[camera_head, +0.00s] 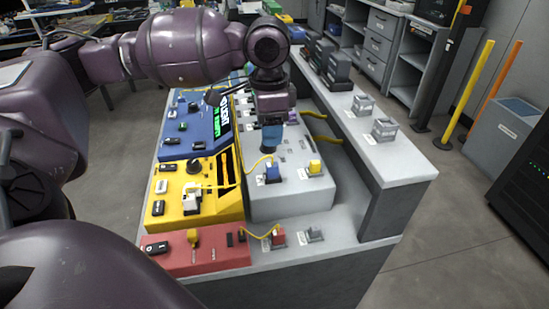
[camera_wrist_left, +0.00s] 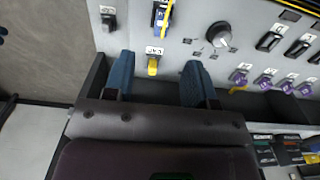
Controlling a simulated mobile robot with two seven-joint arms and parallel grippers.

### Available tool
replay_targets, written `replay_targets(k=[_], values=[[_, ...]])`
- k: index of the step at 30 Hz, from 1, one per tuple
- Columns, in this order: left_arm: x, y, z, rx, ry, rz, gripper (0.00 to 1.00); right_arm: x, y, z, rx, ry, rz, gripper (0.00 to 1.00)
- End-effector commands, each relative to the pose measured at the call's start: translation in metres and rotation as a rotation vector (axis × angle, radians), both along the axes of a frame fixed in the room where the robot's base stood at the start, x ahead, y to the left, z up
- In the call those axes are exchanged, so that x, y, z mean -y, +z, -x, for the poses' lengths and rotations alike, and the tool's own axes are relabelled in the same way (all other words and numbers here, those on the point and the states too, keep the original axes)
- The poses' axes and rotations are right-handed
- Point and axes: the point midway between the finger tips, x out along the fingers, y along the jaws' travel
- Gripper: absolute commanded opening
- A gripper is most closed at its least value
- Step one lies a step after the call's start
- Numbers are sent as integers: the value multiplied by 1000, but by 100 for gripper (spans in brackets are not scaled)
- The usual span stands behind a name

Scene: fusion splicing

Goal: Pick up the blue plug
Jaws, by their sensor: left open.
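The blue plug (camera_head: 272,174) stands on the front part of the grey panel (camera_head: 290,205), with a yellow cable running from it. A blue plug with yellow also shows at the top of the left wrist view (camera_wrist_left: 163,18). My left gripper (camera_head: 272,138) hangs over the grey panel, farther back than the blue plug and apart from it. In the left wrist view its two blue fingers (camera_wrist_left: 158,80) are spread apart with nothing held. A yellow plug (camera_wrist_left: 153,66) shows in the gap between them, beyond the tips. My right gripper is not seen.
A yellow plug (camera_head: 315,167) stands right of the blue one. A yellow panel (camera_head: 170,207), a blue panel (camera_head: 200,140) and a red panel (camera_head: 205,259) adjoin the grey one. Purple plugs (camera_wrist_left: 263,82) line the panel in the wrist view. A raised grey ledge (camera_head: 385,160) borders the right.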

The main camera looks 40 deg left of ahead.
Motion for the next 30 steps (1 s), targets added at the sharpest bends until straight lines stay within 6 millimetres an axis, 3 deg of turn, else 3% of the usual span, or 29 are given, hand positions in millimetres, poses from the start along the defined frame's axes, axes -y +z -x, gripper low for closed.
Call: replay_targets(k=[5,12,21,30], values=[[0,-10,0,-4,0,0,51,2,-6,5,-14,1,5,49],[0,-45,-1,-6,1,0,51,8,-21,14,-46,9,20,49],[0,-65,-2,-3,0,0,51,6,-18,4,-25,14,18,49],[1,-105,-7,-6,0,0,51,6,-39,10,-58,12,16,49]])
